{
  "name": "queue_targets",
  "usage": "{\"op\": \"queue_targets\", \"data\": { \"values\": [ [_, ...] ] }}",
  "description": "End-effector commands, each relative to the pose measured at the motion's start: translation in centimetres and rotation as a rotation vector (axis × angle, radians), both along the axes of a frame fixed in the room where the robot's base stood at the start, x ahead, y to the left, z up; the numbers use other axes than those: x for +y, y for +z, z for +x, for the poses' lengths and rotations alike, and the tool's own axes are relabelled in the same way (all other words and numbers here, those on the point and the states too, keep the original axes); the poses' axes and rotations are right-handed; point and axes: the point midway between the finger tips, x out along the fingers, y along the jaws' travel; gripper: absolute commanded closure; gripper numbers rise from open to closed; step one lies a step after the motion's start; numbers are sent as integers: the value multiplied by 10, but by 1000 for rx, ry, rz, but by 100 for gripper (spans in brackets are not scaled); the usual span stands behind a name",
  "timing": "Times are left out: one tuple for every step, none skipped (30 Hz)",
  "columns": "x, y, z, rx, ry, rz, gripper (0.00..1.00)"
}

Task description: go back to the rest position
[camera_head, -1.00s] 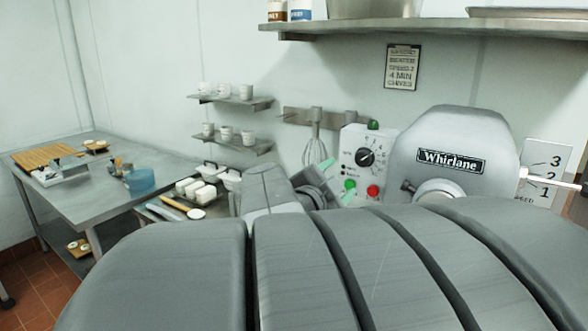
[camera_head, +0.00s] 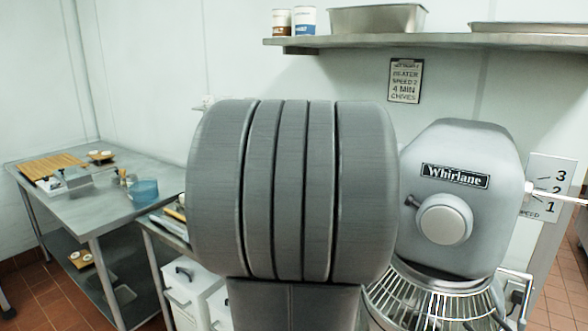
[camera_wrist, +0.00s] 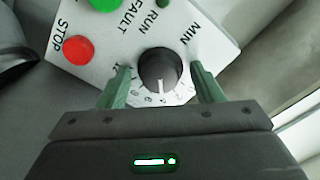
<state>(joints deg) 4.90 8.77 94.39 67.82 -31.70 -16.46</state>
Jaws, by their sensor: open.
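In the wrist view my gripper (camera_wrist: 161,72) is open, its two green fingers spread apart. A black dial (camera_wrist: 160,69) on a pale control panel (camera_wrist: 110,45) shows between the fingertips, with clear space on each side; I cannot tell how far the tips are from the panel. A red STOP button (camera_wrist: 79,50) and a green button (camera_wrist: 105,3) lie to the upper left of it. In the head view my own arm fills the middle and hides my gripper and the control panel.
The grey Whirlane mixer (camera_head: 460,180) with its wire guard (camera_head: 425,295) stands right of my arm. A wall shelf (camera_head: 420,42) holds a metal pan (camera_head: 377,19) and tubs. A steel table (camera_head: 95,205) with a blue container (camera_head: 143,190) is at left.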

Motion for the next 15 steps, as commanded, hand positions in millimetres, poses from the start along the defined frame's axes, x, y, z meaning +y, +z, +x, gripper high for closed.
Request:
{"op": "queue_targets", "data": {
  "values": [
    [0,0,0,3,0,-5,40],
    [0,0,0,4,0,-7,40],
    [0,0,-1,5,0,-7,40],
    [0,0,-1,5,0,-7,40],
    [0,0,-1,5,0,-7,40],
    [0,0,-1,5,0,-7,40],
    [0,0,-1,5,0,-7,40],
    [0,0,-1,5,0,-7,40],
    [1,0,-1,5,0,-7,40],
    [1,0,-1,5,0,-7,40],
    [1,0,-2,4,1,-7,40],
    [2,0,-3,3,0,-7,40],
    [3,1,-4,2,0,-5,40],
    [4,1,-6,0,1,-4,40],
    [6,1,-9,-2,1,0,40]
  ]
}}
